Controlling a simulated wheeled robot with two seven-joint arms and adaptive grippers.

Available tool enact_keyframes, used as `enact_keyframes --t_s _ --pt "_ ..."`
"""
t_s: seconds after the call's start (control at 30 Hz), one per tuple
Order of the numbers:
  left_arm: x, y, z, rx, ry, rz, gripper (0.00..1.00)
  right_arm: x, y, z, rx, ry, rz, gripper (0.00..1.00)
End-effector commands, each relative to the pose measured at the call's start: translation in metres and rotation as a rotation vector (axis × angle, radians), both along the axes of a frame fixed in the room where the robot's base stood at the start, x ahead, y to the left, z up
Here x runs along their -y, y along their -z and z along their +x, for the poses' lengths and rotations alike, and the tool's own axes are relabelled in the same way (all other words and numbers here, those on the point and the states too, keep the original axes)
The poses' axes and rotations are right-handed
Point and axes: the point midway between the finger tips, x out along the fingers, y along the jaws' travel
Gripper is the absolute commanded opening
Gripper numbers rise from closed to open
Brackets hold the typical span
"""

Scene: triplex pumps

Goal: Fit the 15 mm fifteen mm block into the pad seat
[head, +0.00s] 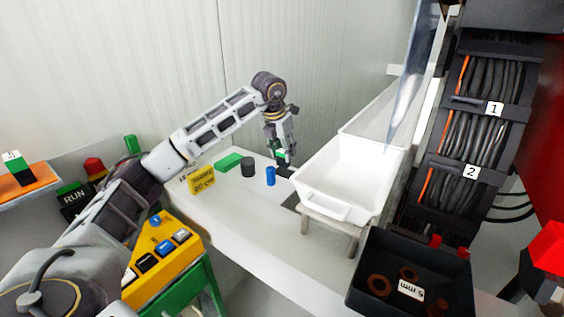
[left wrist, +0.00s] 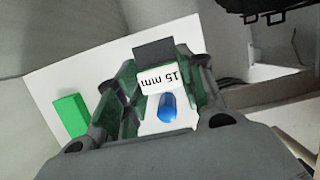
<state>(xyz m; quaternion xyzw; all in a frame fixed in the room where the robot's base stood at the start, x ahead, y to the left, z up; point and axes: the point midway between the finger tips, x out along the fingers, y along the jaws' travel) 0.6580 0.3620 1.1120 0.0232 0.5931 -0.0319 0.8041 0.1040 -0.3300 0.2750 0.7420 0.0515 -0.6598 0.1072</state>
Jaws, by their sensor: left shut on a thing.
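My left gripper (head: 281,158) comes down over the white bench just left of the white tray. In the left wrist view its fingers (left wrist: 160,95) are shut on the 15 mm block (left wrist: 160,79), which shows a white label reading "15 mm" upside down. A dark grey part (left wrist: 153,50) shows directly beyond the label; I cannot tell whether it belongs to the block. In the head view the block is mostly hidden by the fingers. I cannot make out the pad seat for certain. My right gripper is not in view.
The white tray (head: 312,207) is close on the right. A black bin (head: 372,255) stands nearer.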

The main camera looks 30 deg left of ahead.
Motion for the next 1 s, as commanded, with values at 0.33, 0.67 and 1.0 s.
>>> enact_keyframes --t_s 0.33,0.67,1.0 --pt "0.000 0.004 0.000 0.002 0.000 0.000 0.15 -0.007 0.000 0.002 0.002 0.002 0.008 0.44" --pt "-0.001 0.024 0.000 -0.002 -0.001 0.000 0.15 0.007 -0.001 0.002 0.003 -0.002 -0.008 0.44" --pt "0.000 0.041 0.000 0.002 0.000 -0.001 0.15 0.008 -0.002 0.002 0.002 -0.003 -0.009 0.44"
